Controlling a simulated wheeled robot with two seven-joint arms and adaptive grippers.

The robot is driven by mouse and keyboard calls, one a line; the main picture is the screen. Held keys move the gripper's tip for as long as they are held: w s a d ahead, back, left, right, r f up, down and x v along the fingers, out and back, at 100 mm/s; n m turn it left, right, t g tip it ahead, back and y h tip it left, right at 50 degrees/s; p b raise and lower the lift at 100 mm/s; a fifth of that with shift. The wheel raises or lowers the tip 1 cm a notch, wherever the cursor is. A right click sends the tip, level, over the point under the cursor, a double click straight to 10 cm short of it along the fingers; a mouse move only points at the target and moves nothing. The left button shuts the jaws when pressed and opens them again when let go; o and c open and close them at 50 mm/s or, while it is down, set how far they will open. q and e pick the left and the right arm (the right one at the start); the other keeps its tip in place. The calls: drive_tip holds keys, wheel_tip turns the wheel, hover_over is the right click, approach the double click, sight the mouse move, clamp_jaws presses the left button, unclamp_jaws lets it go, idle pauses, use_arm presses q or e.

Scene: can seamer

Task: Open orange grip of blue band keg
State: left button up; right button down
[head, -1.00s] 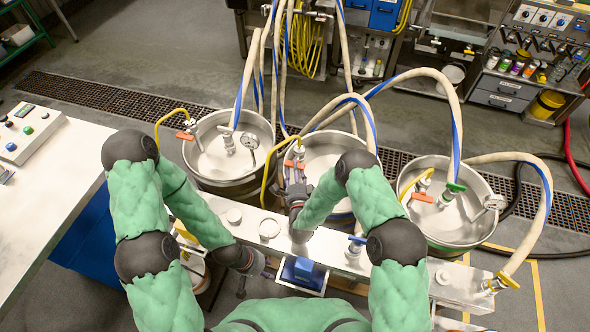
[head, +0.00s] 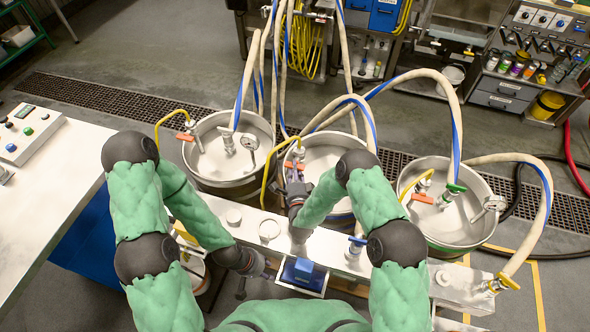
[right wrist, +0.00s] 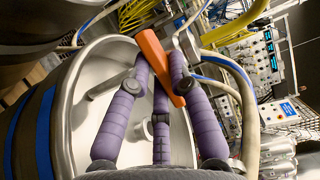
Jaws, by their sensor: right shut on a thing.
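The middle keg (head: 330,150) is a steel keg with a blue band, partly hidden by my right arm and hoses. Its steel top also fills the left of the right wrist view (right wrist: 88,85). My right gripper (head: 296,180) is at its left side. In the right wrist view the gripper's purple fingers (right wrist: 165,80) are shut on the orange grip (right wrist: 153,54), which lies slanted between them.
Two other steel kegs stand left (head: 225,150) and right (head: 458,225), each with an orange grip (head: 185,137) (head: 421,199). Beige hoses with blue stripes arch over the kegs. A metal rail (head: 330,240) runs between me and the kegs. A white-topped bench (head: 60,190) stands at left.

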drive_tip(key=shift+d+r+n+g+h+p, duration=0.1)
drive_tip(key=shift+n+g+h+p, duration=0.35)
drive_tip(key=shift+n, duration=1.25)
drive_tip(key=shift+r+n+g+h+p, duration=0.1)
drive_tip(key=shift+n+g+h, duration=0.35)
drive_tip(key=shift+n+g, duration=0.9)
drive_tip(key=shift+n+t, duration=0.3)
drive_tip(key=shift+n, duration=0.15)
drive_tip(key=c, duration=1.1)
unclamp_jaws()
drive_tip(key=v, duration=1.2)
